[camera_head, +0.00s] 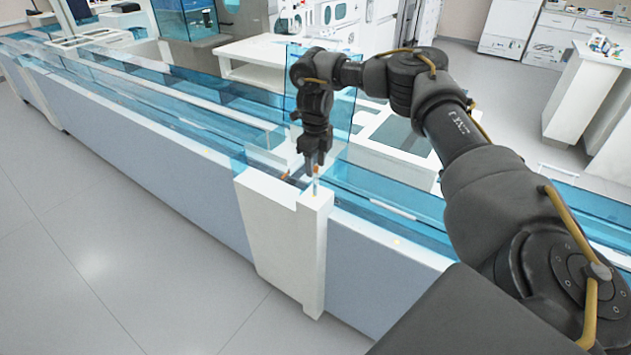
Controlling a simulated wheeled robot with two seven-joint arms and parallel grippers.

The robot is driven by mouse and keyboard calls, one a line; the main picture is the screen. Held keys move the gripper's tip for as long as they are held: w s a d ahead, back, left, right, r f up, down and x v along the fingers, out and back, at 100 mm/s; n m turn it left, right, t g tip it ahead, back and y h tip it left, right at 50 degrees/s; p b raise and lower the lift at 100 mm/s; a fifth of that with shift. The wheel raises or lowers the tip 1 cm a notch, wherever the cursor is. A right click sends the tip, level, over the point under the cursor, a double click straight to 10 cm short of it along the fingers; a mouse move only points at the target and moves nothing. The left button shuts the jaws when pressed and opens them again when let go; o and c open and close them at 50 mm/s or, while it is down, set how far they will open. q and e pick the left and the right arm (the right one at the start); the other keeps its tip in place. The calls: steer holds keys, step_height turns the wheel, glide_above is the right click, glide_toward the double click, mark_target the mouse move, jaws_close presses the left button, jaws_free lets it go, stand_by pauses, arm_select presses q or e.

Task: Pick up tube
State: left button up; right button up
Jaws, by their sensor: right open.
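A small slim tube (316,186) stands about upright at the top of the white post (312,235) on the track's near side. It has a pale body, and its upper end is partly hidden by my gripper. My right gripper (315,166) points down right above the post, with its jaws open around or just beside the tube's upper end. The picture is too small to tell whether the fingers touch the tube. My left gripper is not in view.
The long track with clear blue walls (180,103) runs from upper left to lower right. A tall blue clear panel (342,118) stands behind my right gripper. White benches and lab machines stand behind; the grey floor (95,235) in front is clear.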

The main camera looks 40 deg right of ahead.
mark_target(315, 182)
steer(key=shift+f+p, duration=0.35)
steer(key=shift+f, duration=0.05)
step_height(315, 182, down, 4)
steer(key=shift+d+f+p, duration=0.1)
steer(key=shift+f+p, duration=0.1)
steer(key=shift+p, duration=0.45)
steer(key=shift+c, duration=0.3)
steer(key=c, duration=0.8)
